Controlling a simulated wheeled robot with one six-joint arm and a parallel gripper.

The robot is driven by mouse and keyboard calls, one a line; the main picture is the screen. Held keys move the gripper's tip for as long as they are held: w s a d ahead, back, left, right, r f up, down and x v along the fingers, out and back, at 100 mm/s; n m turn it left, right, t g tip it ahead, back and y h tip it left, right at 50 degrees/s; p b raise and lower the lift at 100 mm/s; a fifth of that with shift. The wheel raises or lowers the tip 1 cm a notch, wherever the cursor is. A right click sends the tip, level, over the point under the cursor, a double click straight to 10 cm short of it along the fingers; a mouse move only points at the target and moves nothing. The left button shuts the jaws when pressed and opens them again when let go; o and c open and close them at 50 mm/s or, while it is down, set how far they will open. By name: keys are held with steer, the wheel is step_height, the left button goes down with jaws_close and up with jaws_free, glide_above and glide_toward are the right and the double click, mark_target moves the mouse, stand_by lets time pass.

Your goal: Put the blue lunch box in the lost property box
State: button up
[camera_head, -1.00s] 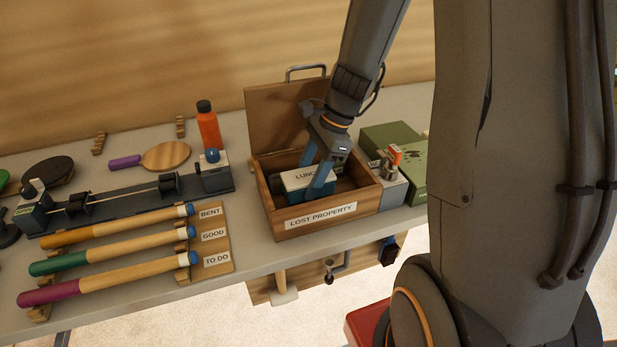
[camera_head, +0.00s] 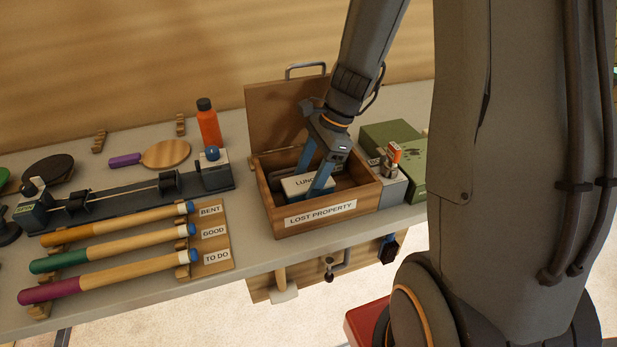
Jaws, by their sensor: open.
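The lost property box (camera_head: 275,222) is a wooden box with its lid standing open at the back and a "LOST PROPERTY" label on its front. The lunch box (camera_head: 296,187), with a pale "LUNCH" label on top, sits inside it toward the left; its blue sides are mostly hidden by the front wall. My gripper (camera_head: 314,178) reaches down into the box. Its blue fingers are spread apart, one on the near side and one on the far side of the lunch box. I cannot tell whether they touch it.
A grey block with an orange-topped item (camera_head: 393,160) and green boxes (camera_head: 408,168) stand close on the right. An orange bottle (camera_head: 208,125) stands behind left. Several cue-like sticks (camera_head: 120,251) lie on racks at left. The bench front edge is near.

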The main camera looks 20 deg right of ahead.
steer(key=v, duration=0.3)
steer(key=b+v, duration=0.1)
steer(key=v, duration=0.2)
steer(key=shift+w+d+f, duration=0.1)
steer(key=shift+w, duration=0.1)
steer(key=shift+s+d+b, duration=0.15)
steer(key=shift+d+b, duration=1.45)
steer(key=shift+d, duration=4.2)
